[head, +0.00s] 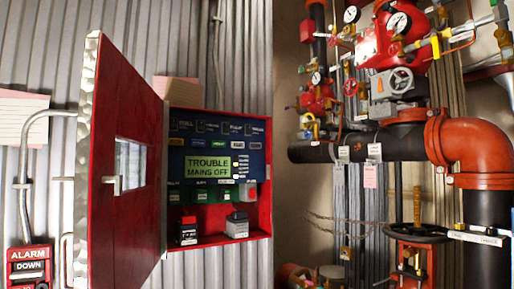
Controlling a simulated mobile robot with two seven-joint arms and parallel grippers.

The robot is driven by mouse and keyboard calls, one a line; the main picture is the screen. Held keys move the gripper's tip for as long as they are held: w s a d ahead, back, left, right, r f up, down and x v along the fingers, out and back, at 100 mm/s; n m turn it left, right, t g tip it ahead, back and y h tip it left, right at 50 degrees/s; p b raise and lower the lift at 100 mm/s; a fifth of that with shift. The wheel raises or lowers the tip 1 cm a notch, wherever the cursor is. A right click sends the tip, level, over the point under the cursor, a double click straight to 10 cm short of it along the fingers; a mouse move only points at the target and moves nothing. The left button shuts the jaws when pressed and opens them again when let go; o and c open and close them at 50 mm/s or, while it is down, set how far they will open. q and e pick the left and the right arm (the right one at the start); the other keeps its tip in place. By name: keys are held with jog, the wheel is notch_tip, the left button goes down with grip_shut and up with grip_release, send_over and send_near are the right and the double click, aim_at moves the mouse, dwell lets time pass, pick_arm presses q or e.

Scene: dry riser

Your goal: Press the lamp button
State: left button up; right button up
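A red alarm cabinet (265,190) hangs on the corrugated wall, its door (115,170) swung open to the left. Inside is a dark blue control panel (190,140) with a lit green screen (208,168) reading "TROUBLE MAINS OFF". A column of small pale buttons or labels (240,168) is just right of the screen. Rows of labelled parts lie above and below it. The lettering is too small to tell which is the lamp button. Neither of my grippers is in view.
Two battery-like blocks (237,227) stand on the cabinet floor. The open door sticks out on the left, with a handle (116,184). A red alarm box (29,266) is at lower left. Red and black pipes with valves and gauges (398,23) fill the right side.

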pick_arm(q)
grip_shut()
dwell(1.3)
